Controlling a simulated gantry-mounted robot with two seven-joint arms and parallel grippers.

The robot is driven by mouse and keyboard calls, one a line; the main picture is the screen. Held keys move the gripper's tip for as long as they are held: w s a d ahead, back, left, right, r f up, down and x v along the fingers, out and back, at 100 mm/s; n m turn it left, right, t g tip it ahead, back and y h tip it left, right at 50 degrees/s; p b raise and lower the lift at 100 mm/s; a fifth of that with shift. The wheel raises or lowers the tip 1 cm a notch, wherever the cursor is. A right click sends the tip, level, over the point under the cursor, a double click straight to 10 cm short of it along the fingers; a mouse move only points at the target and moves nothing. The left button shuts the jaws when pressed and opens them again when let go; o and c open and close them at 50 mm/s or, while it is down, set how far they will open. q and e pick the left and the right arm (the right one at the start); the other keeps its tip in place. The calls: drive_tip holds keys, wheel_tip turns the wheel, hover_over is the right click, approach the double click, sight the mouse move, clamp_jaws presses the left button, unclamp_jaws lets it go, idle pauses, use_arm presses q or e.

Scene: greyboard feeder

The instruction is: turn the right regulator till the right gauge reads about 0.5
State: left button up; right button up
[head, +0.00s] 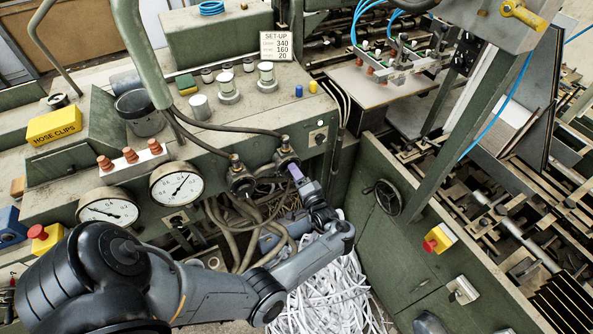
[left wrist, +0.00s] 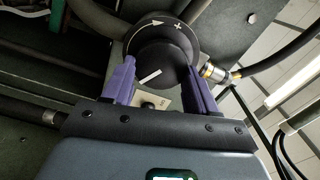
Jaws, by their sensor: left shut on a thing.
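The right regulator (head: 286,158) sits on the front of the green machine. Its round black knob (left wrist: 165,50) fills the middle of the left wrist view, with an arrow, a plus sign and a white pointer line. My left gripper (head: 296,173) reaches it from below. Its purple fingers, also in the left wrist view (left wrist: 160,85), are shut on the knob, one on each side. The right gauge (head: 177,185) is a white dial with its needle pointing up and slightly right; its numbers are too small to read. My right gripper is not in view.
The left gauge (head: 108,207) and left regulator (head: 240,182) are close by, with hoses hanging below. A red stop button (head: 38,232) is at the left. White paper strips (head: 330,290) lie below my arm. A handwheel (head: 389,198) is on the right panel.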

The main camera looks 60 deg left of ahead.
use_arm(q)
drive_tip(key=shift+f+m+p, duration=0.15)
drive_tip(key=shift+m+p, duration=1.05)
drive_tip(key=shift+m, duration=1.8)
drive_tip(key=o, duration=1.1)
drive_tip(key=shift+c, duration=0.2)
drive_tip(key=d+b, duration=0.1)
drive_tip(key=d, duration=0.9)
drive_tip(key=shift+s+d, duration=0.35)
